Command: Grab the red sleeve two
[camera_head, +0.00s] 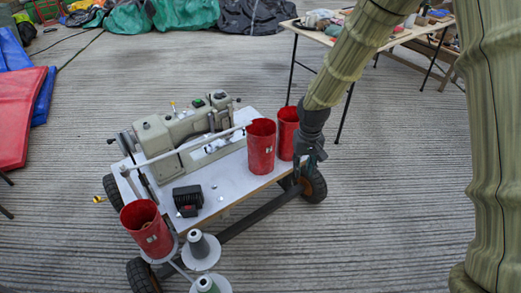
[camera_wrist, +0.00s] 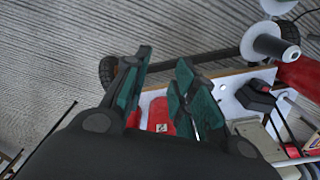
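Three red sleeves stand on a small wheeled cart in the head view: a front-left sleeve (camera_head: 146,230), a middle sleeve (camera_head: 261,150) and a right sleeve (camera_head: 287,128). No marking tells me which is sleeve two. My gripper (camera_head: 312,152) is at the cart's right edge, close beside the right sleeve. In the wrist view my gripper (camera_wrist: 163,68) has its teal-padded fingers apart. Red sleeve surface with a pale label (camera_wrist: 160,115) shows between and behind them. I cannot tell whether a finger touches it.
Wheels stick out below.

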